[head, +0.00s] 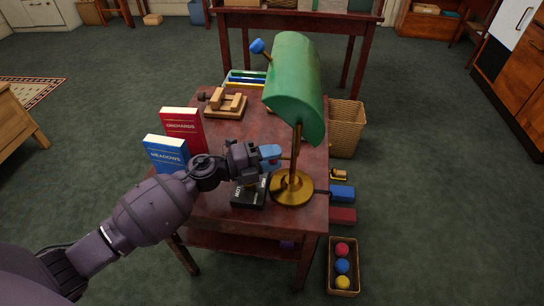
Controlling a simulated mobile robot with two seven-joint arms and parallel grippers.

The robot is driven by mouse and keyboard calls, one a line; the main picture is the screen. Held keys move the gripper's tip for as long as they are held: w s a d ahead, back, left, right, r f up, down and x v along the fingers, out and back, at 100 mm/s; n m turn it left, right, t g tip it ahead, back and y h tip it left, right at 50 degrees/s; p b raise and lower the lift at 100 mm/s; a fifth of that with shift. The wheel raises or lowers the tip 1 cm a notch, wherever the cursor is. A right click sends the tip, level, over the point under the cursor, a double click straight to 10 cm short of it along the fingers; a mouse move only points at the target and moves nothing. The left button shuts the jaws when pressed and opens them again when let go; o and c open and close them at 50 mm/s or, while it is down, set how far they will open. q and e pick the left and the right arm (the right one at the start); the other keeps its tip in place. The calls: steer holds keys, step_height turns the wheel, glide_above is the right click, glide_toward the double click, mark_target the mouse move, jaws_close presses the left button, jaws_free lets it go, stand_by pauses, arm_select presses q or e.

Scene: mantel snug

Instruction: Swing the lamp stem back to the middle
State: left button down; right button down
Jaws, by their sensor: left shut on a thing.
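The lamp stands on the red-brown table (225,214). It has a green shade (295,85), a brass stem (297,150) and a round brass base (291,188). A blue knob (257,46) sticks out at the shade's upper left. My left gripper (268,155) is beside the stem, on its left, low above the table. It is shut on a blue grip (272,151) that seems to join the stem by a short side bar. The fingertips partly hide this grip. My right gripper is not in view.
A black box with white lettering (247,196) lies below my left gripper. A red book (182,128) and a blue book (166,153) stand left. A wooden piece (225,103) sits farther back. A wicker basket (346,128) and a box of balls (342,266) are right of the table.

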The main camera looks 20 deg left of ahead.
arm_select(q)
steer(key=shift+w, duration=0.15)
steer(key=c, duration=1.2)
jaws_free()
steer(key=shift+c, duration=0.2)
steer(key=o, duration=0.4)
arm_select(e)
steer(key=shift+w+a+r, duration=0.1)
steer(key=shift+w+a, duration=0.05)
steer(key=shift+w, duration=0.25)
arm_select(q)
steer(key=shift+a, duration=0.1)
